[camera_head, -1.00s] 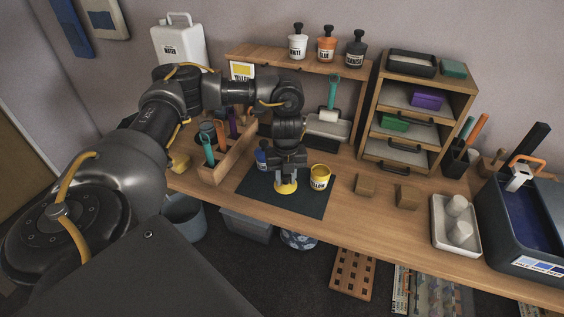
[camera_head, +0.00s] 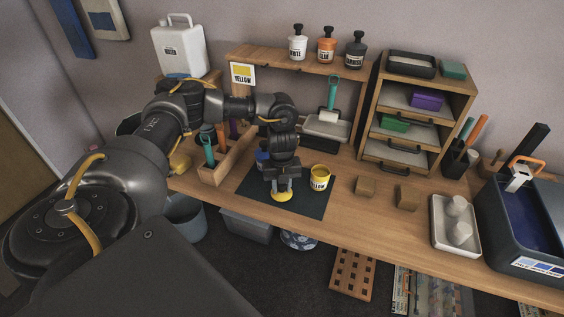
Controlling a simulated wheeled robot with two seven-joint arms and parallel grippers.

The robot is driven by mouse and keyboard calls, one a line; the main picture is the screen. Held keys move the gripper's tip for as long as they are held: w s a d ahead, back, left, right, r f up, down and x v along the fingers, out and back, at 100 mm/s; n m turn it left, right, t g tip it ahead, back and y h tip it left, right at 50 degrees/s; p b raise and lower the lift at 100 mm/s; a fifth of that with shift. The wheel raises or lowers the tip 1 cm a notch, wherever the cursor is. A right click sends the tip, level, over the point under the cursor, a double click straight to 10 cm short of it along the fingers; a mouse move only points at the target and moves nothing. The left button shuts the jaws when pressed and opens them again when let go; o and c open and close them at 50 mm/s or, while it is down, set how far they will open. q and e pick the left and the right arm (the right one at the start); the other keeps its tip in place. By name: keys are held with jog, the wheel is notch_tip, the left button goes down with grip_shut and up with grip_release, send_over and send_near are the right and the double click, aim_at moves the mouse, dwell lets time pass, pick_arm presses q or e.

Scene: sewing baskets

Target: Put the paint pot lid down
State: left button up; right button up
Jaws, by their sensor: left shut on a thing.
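The yellow paint pot lid (camera_head: 282,196) is at the fingertips of my left gripper (camera_head: 281,186), which is shut on it. The lid is low over the front part of the dark mat (camera_head: 311,206); I cannot tell whether it touches the mat. The yellow paint pot (camera_head: 319,178) stands on the mat just right of the gripper, with its label facing front. A blue pot (camera_head: 262,159) is partly hidden behind the gripper. My right gripper is not in view.
A wooden caddy (camera_head: 232,164) with tools stands left of the mat. Two small wooden blocks (camera_head: 365,187) lie to the right. A white tray (camera_head: 437,238) and a dark blue bin (camera_head: 532,222) are farther right. A shelf unit (camera_head: 404,167) stands behind.

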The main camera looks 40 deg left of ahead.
pick_arm(q)
jog(key=o, duration=0.9)
jog(key=shift+f, duration=0.15)
jog(key=shift+o, duration=0.2)
notch_tip(320, 180, up, 12)
jog(key=p, duration=0.1)
jog(key=shift+r, duration=0.2)
